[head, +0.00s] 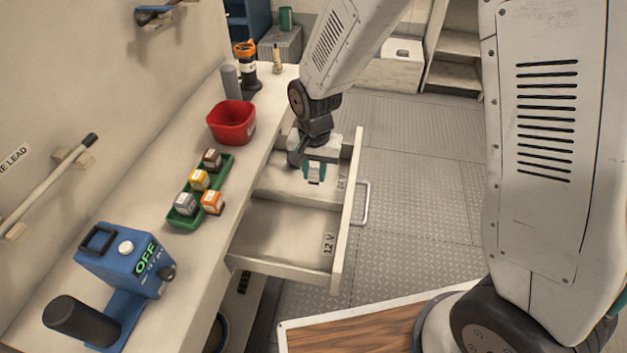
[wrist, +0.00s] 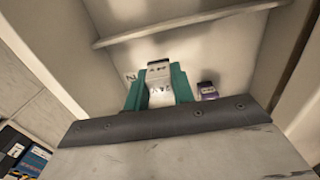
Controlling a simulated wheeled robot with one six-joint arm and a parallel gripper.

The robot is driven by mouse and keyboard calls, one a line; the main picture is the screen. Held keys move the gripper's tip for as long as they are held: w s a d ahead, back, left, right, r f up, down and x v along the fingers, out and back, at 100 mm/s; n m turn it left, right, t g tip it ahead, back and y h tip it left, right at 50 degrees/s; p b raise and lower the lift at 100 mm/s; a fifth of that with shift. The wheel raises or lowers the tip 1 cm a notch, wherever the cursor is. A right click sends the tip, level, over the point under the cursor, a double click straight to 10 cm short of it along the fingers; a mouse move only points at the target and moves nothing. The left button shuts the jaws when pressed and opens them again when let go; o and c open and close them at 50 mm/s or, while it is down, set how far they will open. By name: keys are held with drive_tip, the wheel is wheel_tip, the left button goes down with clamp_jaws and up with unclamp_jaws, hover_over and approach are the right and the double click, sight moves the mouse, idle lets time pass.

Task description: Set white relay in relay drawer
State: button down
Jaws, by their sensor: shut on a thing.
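My gripper (head: 315,171) has teal fingers and is shut on the white relay (wrist: 159,82), whose top carries small dark marks. The relay also shows between the fingers in the head view (head: 316,178). The relay drawer (head: 345,225) is pulled out from the bench and split by a divider (wrist: 190,24). The near compartment has a "12 V" label and looks empty. The gripper holds the relay over the far compartment, whose label is too small to read. A purple relay (wrist: 207,90) stands there, right of the gripper in the wrist view. I cannot tell whether the white relay touches the drawer floor.
On the bench, a green tray (head: 222,163) holds several relays, with a red bin (head: 231,122) behind it. A blue device marked "OFF" (head: 125,262) stands at the near left. A drawer handle (head: 362,203) sticks out over the clear metal floor.

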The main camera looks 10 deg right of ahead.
sight(314, 183)
drive_tip(key=shift+f, duration=2.1)
drive_tip(key=shift+f, duration=0.1)
drive_tip(key=c, duration=1.2)
unclamp_jaws()
